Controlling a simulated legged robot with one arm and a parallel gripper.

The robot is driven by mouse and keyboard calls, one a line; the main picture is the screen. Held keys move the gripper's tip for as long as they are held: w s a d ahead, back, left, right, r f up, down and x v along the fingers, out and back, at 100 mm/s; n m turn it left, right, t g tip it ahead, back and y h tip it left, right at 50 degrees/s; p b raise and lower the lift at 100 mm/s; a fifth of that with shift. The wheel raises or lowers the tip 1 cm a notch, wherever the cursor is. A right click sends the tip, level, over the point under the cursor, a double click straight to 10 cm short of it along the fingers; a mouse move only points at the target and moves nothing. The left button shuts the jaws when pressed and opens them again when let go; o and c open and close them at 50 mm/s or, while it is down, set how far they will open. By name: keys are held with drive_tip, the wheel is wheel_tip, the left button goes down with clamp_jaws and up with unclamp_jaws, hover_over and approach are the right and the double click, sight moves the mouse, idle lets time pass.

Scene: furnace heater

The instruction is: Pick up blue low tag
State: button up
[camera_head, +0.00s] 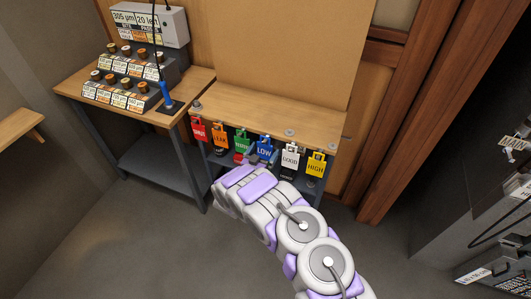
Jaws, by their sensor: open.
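The blue tag marked LOW (264,147) hangs at the front edge of a wooden bench, between a green tag (241,144) and a white tag (290,159). My arm reaches up from the bottom right. My gripper (260,161) is at the arm's far end, just below the blue tag in the picture. The gripper is small and partly hidden by my arm, and its jaws are open. The blue tag still hangs in the row. I cannot tell whether the gripper touches it.
Red (199,131), orange (219,137) and yellow HIGH (316,166) tags hang in the same row. The wooden bench top (260,118) is mostly bare. A table (78,83) with labelled sample racks stands at left. Dark equipment (470,190) is at right. Floor at left is clear.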

sight(265, 150)
drive_tip(key=b+x, duration=0.1)
drive_tip(key=x, duration=0.2)
drive_tip(key=shift+w+d, duration=0.25)
drive_tip(key=shift+w, duration=0.05)
drive_tip(key=shift+c, duration=0.3)
drive_tip(key=c, duration=0.9)
